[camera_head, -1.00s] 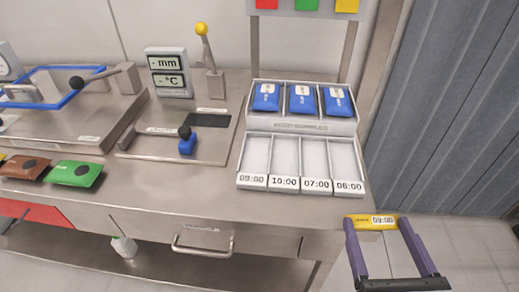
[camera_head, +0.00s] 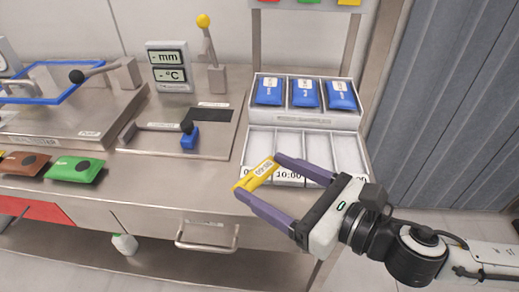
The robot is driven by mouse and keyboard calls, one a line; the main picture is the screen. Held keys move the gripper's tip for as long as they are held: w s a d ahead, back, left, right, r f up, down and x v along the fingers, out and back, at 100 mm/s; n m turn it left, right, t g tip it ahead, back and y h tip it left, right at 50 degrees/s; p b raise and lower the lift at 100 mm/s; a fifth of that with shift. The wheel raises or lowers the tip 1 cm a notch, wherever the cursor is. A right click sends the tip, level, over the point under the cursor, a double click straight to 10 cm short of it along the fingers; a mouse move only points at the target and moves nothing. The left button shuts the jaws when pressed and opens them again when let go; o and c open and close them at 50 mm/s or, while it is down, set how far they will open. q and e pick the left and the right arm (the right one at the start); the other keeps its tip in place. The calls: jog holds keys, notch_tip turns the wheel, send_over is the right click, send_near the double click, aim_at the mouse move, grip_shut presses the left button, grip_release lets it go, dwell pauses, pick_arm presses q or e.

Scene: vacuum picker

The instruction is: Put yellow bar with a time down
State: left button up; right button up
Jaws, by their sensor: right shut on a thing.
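The yellow bar (camera_head: 257,175) carries a white label that seems to read 09:00. My right gripper (camera_head: 256,176) is shut on it, one purple finger at each end. The bar is tilted in the picture and lies over the front left part of the lower tray (camera_head: 317,143). I cannot tell whether it touches the tray. The tray has several narrow white slots with time labels along the front. The 10:00 label (camera_head: 289,175) shows between the fingers; the 09:00 label is mostly covered by the bar, and the right labels are mostly hidden by the gripper. My left gripper is not in view.
Three blue packs (camera_head: 305,93) sit in the upper tray behind the slots. A lever with a blue block (camera_head: 190,138) stands left of the tray. Green (camera_head: 75,169) and brown (camera_head: 24,164) packs lie at the left. The counter between them and the tray is clear.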

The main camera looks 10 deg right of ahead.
aim_at(268, 163)
jog(key=shift+w+a+r+n+g+y, duration=0.15)
jog(key=shift+w+r+n+g+y, duration=0.15)
jog(key=shift+r+n+g+y, duration=0.25)
jog(key=shift+w+a+r+n+g+y, duration=0.1)
jog(key=shift+w+r+n+g+y, duration=0.15)
jog(key=shift+r+n+g+y, duration=0.25)
jog(key=shift+w+r+n+g+y+b, duration=0.1)
jog(key=shift+r+n+g+y+b, duration=0.3)
jog(key=shift+n+g+y, duration=0.55)
jog(key=shift+r, duration=0.1)
jog(key=shift+w+d+r+n+g, duration=0.1)
jog(key=shift+d+n+g, duration=0.2)
jog(key=shift+n+g, duration=0.3)
